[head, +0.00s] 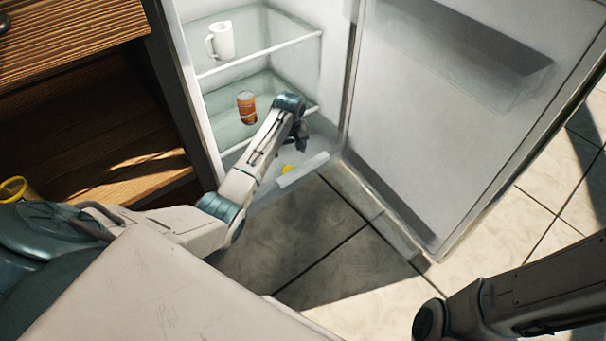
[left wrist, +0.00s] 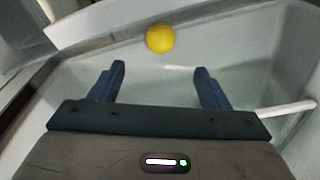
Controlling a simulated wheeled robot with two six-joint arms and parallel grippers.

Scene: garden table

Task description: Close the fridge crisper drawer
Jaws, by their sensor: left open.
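The crisper drawer (head: 303,170) is at the bottom of the open fridge, its pale front edge standing out past the shelves. A yellow round item (head: 288,168) lies inside it, and it also shows in the left wrist view (left wrist: 160,38). My left gripper (head: 301,140) is above the drawer, below the middle shelf level. In the left wrist view its two dark blue fingers (left wrist: 158,88) are spread apart with nothing between them; the drawer's pale front wall (left wrist: 95,22) runs beyond the fingertips. I cannot tell whether they touch the drawer. My right gripper is out of view.
The fridge door (head: 440,110) stands wide open on the right. A wooden cabinet (head: 90,130) is on the left. The tiled floor (head: 300,240) in front is clear.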

